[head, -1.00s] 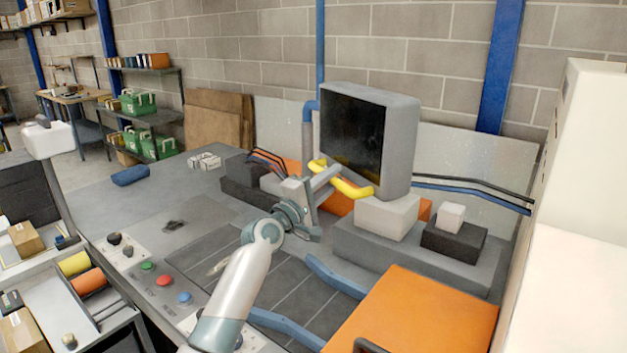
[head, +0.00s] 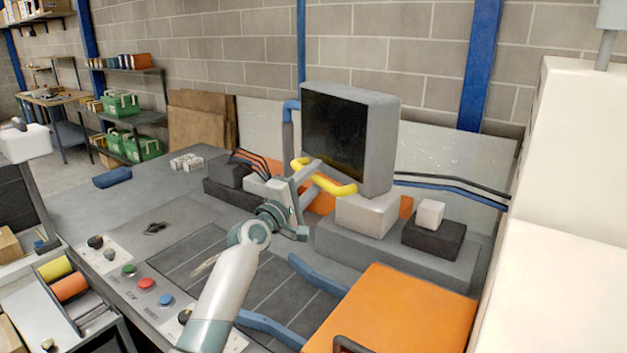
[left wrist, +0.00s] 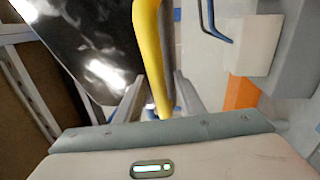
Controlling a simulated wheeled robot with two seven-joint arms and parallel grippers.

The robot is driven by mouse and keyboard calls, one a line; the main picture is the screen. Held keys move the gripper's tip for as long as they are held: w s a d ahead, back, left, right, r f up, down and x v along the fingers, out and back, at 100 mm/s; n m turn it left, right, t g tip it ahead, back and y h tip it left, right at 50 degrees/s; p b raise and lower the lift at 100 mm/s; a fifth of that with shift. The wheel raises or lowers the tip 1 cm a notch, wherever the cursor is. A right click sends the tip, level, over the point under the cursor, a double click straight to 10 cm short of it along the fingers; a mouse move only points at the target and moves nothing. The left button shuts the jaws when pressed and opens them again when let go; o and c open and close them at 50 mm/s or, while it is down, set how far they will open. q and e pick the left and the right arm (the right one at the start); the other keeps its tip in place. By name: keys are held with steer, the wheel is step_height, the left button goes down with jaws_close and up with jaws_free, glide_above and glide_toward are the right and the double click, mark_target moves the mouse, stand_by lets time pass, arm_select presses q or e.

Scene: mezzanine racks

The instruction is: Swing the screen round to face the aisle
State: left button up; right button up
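The screen (head: 333,130) is a boxy grey monitor with a dark glossy face. It stands on a pale block (head: 370,215) on the bench, its face turned toward the left and front. A bent yellow handle (head: 335,186) sticks out at its lower front. My left gripper (head: 308,180) is at the handle. In the left wrist view the yellow handle (left wrist: 149,50) runs between the two fingers (left wrist: 160,95), which stand apart with a gap beside the bar. The dark screen face (left wrist: 85,45) fills the upper left there. My right gripper is not in view.
An orange box (head: 395,310) with a dark handle lies at the front right. A white cabinet (head: 560,150) closes off the right side. Dark and pale blocks (head: 433,240) stand beside the screen. Colored buttons (head: 146,285) line the bench front. The bench's left part is fairly clear.

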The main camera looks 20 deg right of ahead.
arm_select(q)
steer(key=shift+a, duration=0.1)
steer(key=shift+v, duration=0.95)
steer(key=b+v, duration=0.4)
steer(key=v, duration=1.1)
steer(key=shift+s+a+f, duration=0.1)
steer(key=shift+a+f, duration=0.05)
